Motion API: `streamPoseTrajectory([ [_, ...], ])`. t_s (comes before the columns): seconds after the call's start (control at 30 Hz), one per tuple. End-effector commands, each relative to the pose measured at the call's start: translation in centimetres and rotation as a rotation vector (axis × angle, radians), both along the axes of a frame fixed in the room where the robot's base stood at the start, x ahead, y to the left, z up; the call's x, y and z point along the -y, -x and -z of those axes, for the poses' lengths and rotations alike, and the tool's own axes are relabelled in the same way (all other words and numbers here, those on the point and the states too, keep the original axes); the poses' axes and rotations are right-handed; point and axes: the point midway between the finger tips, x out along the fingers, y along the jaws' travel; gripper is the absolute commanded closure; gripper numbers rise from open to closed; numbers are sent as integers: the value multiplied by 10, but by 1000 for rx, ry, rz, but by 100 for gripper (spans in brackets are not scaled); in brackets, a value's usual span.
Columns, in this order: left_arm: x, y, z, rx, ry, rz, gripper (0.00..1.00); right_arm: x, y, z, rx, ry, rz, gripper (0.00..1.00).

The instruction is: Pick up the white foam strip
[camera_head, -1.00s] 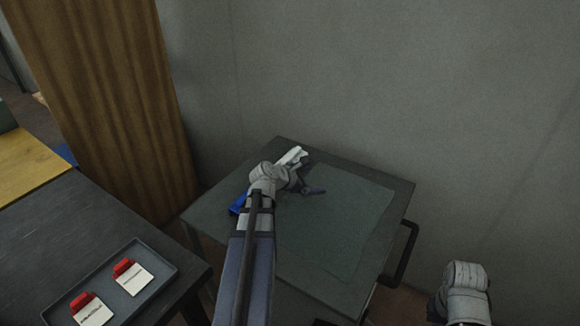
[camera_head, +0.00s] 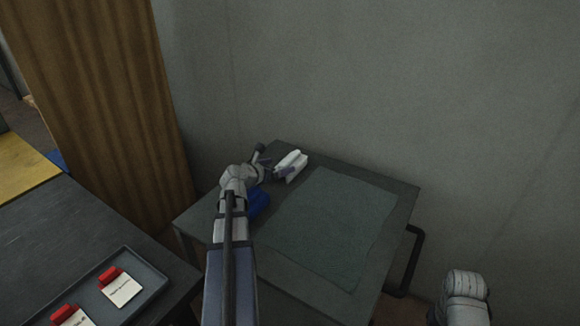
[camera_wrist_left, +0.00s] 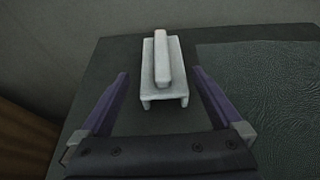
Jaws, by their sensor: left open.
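A white foam strip lies in a white holder near the far left corner of a small dark table; the strip (camera_wrist_left: 162,62) and the holder (camera_wrist_left: 176,92) show clearly in the left wrist view. In the head view the white strip and holder (camera_head: 291,164) look like one piece. My left gripper (camera_head: 275,166) is open at its near left side. In the left wrist view its two purple fingers (camera_wrist_left: 158,82) point toward the holder, one on each side, with nothing between them but bare table and the holder's near end. My right gripper's fingers are outside the head view.
The small dark table (camera_head: 200,217) carries a textured green mat (camera_head: 325,225) and a blue object (camera_head: 259,203) beside my left arm. A tray (camera_head: 148,278) with red-and-white items stands on another table at the left. A wall is close behind.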

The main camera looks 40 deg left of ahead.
Motion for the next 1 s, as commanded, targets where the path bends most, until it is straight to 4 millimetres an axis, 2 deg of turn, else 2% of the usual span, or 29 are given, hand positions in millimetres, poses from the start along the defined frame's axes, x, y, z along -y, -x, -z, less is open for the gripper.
streamPoseTrajectory([
  [0.4,-3,-45,23,0,-1,1,0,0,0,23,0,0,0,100],
  [0.63,-2,-46,22,0,0,0,0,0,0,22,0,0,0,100],
  [1.0,-2,-45,22,0,-1,0,42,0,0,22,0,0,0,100],
])
